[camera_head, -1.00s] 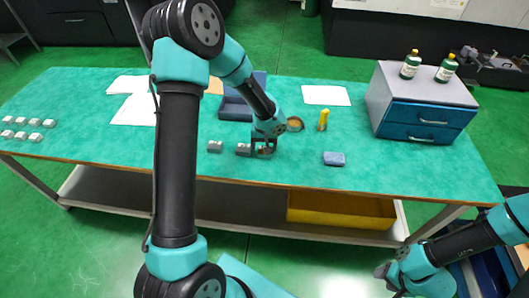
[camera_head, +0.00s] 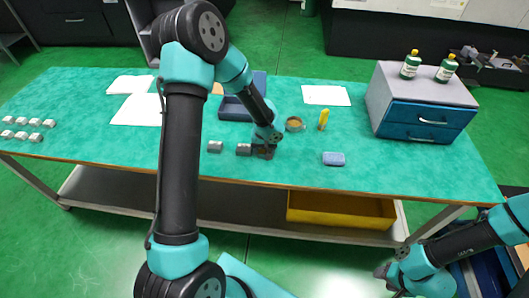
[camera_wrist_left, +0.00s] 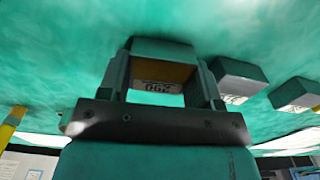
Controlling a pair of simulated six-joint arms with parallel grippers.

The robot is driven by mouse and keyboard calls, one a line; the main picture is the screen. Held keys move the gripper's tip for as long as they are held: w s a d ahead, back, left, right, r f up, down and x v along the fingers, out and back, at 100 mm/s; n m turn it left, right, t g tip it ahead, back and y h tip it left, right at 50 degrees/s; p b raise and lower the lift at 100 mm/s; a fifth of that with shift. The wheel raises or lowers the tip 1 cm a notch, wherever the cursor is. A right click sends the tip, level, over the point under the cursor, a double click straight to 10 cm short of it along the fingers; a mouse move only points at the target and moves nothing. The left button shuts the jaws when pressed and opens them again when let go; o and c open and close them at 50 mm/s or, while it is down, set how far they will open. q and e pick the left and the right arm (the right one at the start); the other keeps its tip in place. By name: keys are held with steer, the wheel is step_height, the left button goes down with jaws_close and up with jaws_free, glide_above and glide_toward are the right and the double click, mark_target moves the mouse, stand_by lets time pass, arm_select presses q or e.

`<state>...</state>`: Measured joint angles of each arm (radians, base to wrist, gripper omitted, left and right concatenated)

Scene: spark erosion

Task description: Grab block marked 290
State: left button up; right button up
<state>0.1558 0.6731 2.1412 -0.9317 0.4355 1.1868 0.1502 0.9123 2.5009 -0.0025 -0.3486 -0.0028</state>
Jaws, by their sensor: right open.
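The block marked 290 (camera_wrist_left: 160,72) sits between the two fingers of my left gripper (camera_wrist_left: 162,88) in the left wrist view. Its number reads upside down there. I cannot tell whether the fingers press on it or stand just beside it. In the head view my left gripper (camera_head: 264,148) is low over the table at the right end of a short row of grey blocks, and it largely hides the block there. My right gripper (camera_head: 385,275) is open and empty in front of the table, at the lower right.
Two grey blocks (camera_head: 215,146) (camera_head: 244,149) stand just left of my left gripper. A blue block (camera_head: 333,158), a yellow object (camera_head: 323,120) and a round dish (camera_head: 295,124) lie to the right. A blue tray (camera_head: 237,112) is behind. A drawer cabinet (camera_head: 420,100) stands at right.

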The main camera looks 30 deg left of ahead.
arm_select(q)
steer(key=c, duration=0.5)
steer(key=shift+r, duration=0.1)
